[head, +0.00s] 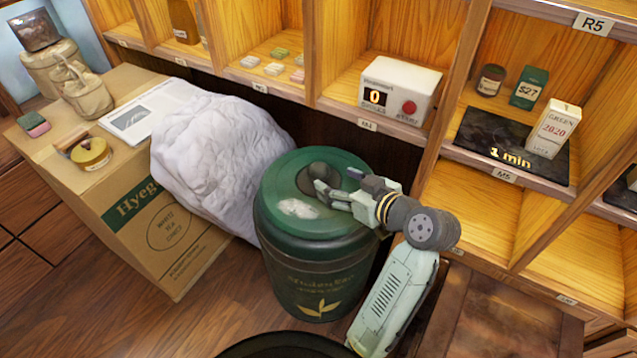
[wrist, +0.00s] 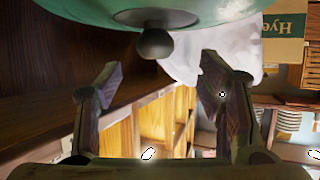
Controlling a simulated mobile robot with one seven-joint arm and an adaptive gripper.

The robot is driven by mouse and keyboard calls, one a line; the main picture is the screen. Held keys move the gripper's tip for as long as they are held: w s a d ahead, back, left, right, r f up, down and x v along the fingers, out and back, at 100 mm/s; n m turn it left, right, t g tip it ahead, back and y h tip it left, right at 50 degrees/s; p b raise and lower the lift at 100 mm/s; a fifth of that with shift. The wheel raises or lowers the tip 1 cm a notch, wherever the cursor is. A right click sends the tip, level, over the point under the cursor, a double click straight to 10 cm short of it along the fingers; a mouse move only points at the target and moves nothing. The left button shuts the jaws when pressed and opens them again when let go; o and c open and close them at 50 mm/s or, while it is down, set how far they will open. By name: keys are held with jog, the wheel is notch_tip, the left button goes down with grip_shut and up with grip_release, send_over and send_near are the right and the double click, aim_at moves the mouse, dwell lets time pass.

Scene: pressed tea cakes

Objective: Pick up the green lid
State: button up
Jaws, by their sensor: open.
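The green lid (head: 272,200) sits on top of a dark green canister (head: 315,275) with a gold leaf mark. It has a dark round knob (head: 318,178) in a recessed centre and a pale patch on its near side. My gripper (head: 326,192) is open beside the knob, reaching in from the right just above the lid. In the wrist view, the knob (wrist: 154,44) hangs from the lid's underside-up edge (wrist: 90,12), and my gripper's open fingers (wrist: 160,82) stand to either side and short of it. Whether a finger touches the lid is unclear.
Wooden shelves (head: 480,225) stand behind and right, with a white timer box (head: 400,85) and a dark plate (head: 500,140). Floor (head: 215,310) is clear at front left.

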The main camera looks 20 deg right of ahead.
aim_at(324, 171)
jog(key=x, duration=0.3)
jog(key=p+x, duration=0.1)
jog(key=x, duration=0.5)
jog(key=shift+w+d+r, duration=0.1)
jog(key=shift+w+d, duration=0.1)
jog(key=shift+d, duration=0.05)
jog(key=shift+c, duration=0.2)
grip_shut()
dwell(0.4)
jog(key=shift+r, duration=0.15)
